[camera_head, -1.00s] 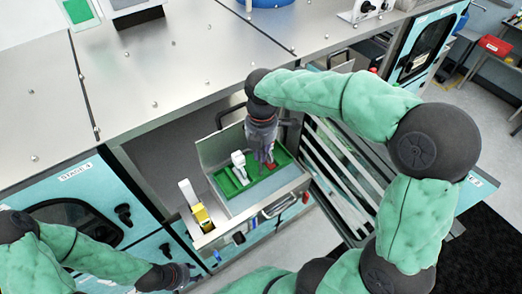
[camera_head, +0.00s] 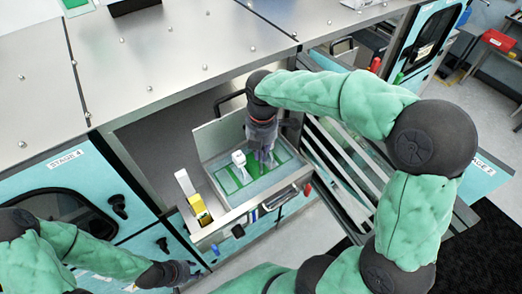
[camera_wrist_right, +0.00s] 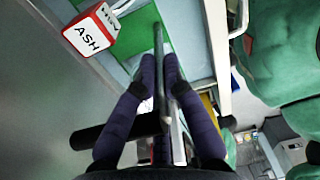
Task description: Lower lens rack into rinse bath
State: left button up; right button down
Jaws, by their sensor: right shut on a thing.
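The open bath (camera_head: 210,140) is a metal-walled basin in the cabinet front, with green and pale strips on its floor. My right gripper (camera_head: 262,158) points down into it. In the right wrist view, my right gripper (camera_wrist_right: 165,72) is shut on a thin dark upright bar (camera_wrist_right: 158,42), which I take as the lens rack's handle. The rack's body is mostly hidden, and its depth in the bath cannot be told. A white-and-red block (camera_wrist_right: 95,32) reading "ASH", cut off, is beside the bar. My left gripper (camera_head: 190,270) is low at the left; its fingers are unclear.
A yellow-and-white part (camera_head: 195,200) stands at the bath's left front corner. An open slatted door or rack (camera_head: 345,180) is close on the right. The steel counter (camera_head: 170,60) lies behind. A STAGE 4 cabinet (camera_head: 70,180) is at the left.

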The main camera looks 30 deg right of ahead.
aim_at(261, 164)
jog(key=shift+f+b, duration=2.3)
jog(key=shift+f, duration=1.15)
jog(key=c, duration=1.3)
grip_release()
jog(key=shift+o, duration=0.2)
jog(key=shift+r, duration=0.1)
jog(key=r, duration=1.1)
jog(key=shift+w+d+r, duration=0.2)
jog(key=shift+r, duration=0.2)
